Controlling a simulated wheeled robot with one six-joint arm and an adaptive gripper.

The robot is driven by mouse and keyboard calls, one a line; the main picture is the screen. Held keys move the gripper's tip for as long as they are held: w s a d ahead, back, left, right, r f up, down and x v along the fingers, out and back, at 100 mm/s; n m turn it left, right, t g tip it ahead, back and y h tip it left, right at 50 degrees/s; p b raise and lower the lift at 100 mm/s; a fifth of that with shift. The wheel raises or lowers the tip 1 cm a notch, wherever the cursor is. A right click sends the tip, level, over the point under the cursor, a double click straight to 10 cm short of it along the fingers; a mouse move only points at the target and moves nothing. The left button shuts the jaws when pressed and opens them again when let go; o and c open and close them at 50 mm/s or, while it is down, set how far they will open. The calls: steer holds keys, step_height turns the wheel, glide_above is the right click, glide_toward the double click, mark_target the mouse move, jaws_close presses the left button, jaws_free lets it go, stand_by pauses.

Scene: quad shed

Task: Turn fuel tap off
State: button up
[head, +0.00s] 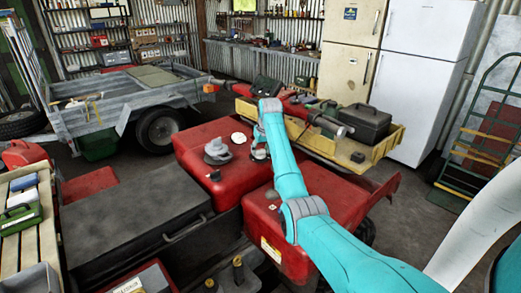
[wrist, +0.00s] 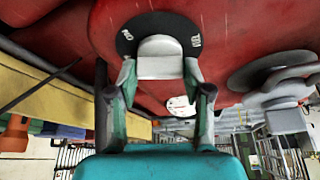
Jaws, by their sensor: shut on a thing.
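The fuel tap shows in the wrist view as a pale grey handle (wrist: 160,46) on a round black dial (wrist: 128,43). The dial has white lettering on its left and right, too small and tilted to read surely. The dial sits on a red painted surface (wrist: 60,22). My gripper (wrist: 160,70) has a finger on each side of the handle and is shut on it.
A grey cap (head: 217,151) stands left of my gripper, with a white disc (head: 238,137) behind it. A yellow tray (head: 352,148) carrying a dark case (head: 366,122) lies beyond. A grey trailer (head: 120,106) stands at back left; white fridges (head: 410,80) stand at back right.

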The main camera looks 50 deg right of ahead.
steer(key=shift+n+y, duration=0.7)
steer(key=shift+n, duration=1.1)
steer(key=o, duration=1.2)
steer(key=shift+c, duration=0.2)
steer(key=shift+r, duration=0.1)
steer(key=d+v, duration=0.1)
steer(key=v, duration=1)
steer(key=shift+s+a+r, duration=0.25)
steer(key=shift+s+a, duration=0.15)
steer(key=shift+s, duration=0.05)
